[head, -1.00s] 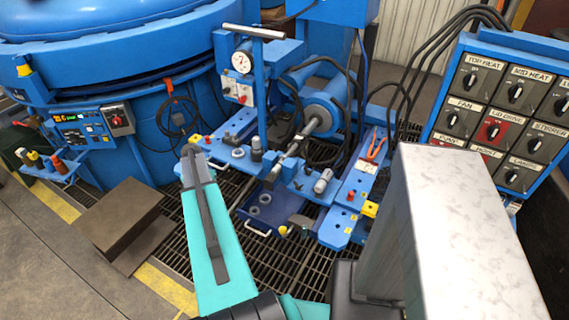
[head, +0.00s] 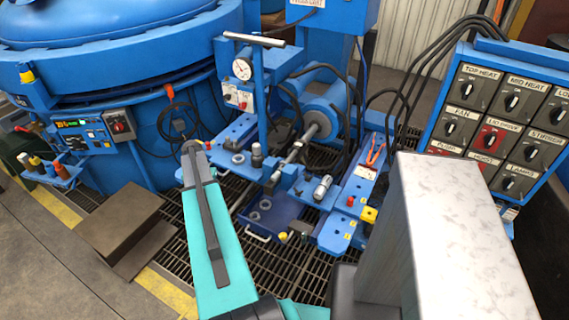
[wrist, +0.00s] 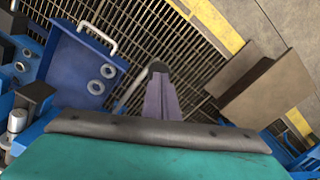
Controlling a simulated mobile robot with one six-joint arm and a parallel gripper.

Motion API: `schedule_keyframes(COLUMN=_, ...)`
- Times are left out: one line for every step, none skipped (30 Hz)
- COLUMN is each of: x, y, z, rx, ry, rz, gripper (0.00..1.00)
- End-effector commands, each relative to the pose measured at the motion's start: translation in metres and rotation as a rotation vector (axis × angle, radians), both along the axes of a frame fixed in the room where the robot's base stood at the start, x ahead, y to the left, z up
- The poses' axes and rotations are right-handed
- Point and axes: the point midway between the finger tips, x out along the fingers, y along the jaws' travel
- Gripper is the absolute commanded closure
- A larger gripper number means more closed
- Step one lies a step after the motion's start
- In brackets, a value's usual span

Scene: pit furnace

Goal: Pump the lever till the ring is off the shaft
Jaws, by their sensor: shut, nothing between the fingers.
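A silver cross bar (head: 254,39), which looks like a lever handle, tops the blue post beside the dial gauge (head: 242,68). A grey shaft (head: 300,145) runs out from the blue cylinder (head: 322,106) over the bench. I cannot clearly pick out a ring on this shaft. My gripper (head: 192,147) is shut and empty, near the bench's left end in the head view. Its closed fingers also show in the wrist view (wrist: 160,82). A thin grey rod (wrist: 132,92) shows beside the fingers there; contact is unclear.
A blue tray (wrist: 75,60) with loose rings (wrist: 96,87) lies on the floor grating. A brown stepped block (head: 115,220) stands at left. The furnace (head: 110,90) fills the upper left, and a switch panel (head: 500,115) stands at right. Cables hang behind the bench.

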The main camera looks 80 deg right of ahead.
Motion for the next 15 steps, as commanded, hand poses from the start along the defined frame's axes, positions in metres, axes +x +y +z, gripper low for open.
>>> schedule_keyframes(x=-0.001, y=-0.002, z=0.012, rx=0.0, ry=0.0, rz=-0.001, gripper=1.0)
schedule_keyframes(x=-0.001, y=-0.003, z=0.017, rx=0.0, ry=0.0, rz=-0.001, gripper=1.0)
schedule_keyframes(x=-0.002, y=-0.005, z=0.023, rx=-0.001, ry=0.0, rz=-0.001, gripper=1.0)
schedule_keyframes(x=-0.002, y=-0.006, z=0.028, rx=-0.001, ry=-0.001, rz=-0.001, gripper=1.0)
schedule_keyframes(x=-0.002, y=-0.007, z=0.033, rx=-0.001, ry=-0.001, rz=-0.001, gripper=1.0)
schedule_keyframes(x=-0.003, y=-0.009, z=0.039, rx=-0.001, ry=-0.001, rz=-0.001, gripper=1.0)
schedule_keyframes(x=-0.003, y=-0.009, z=0.042, rx=0.0, ry=0.0, rz=-0.001, gripper=1.0)
schedule_keyframes(x=-0.003, y=-0.01, z=0.045, rx=0.0, ry=0.0, rz=-0.001, gripper=1.0)
schedule_keyframes(x=-0.004, y=-0.011, z=0.048, rx=0.001, ry=0.0, rz=-0.001, gripper=1.0)
schedule_keyframes(x=-0.004, y=-0.011, z=0.049, rx=0.001, ry=0.0, rz=-0.001, gripper=1.0)
schedule_keyframes(x=-0.004, y=-0.011, z=0.05, rx=0.001, ry=0.0, rz=-0.001, gripper=1.0)
schedule_keyframes(x=-0.004, y=-0.011, z=0.05, rx=0.001, ry=0.0, rz=-0.001, gripper=1.0)
schedule_keyframes(x=-0.004, y=-0.012, z=0.05, rx=0.001, ry=0.0, rz=-0.001, gripper=1.0)
schedule_keyframes(x=-0.004, y=-0.011, z=0.049, rx=0.001, ry=0.0, rz=-0.001, gripper=1.0)
schedule_keyframes(x=-0.004, y=-0.011, z=0.049, rx=0.001, ry=0.0, rz=-0.001, gripper=1.0)
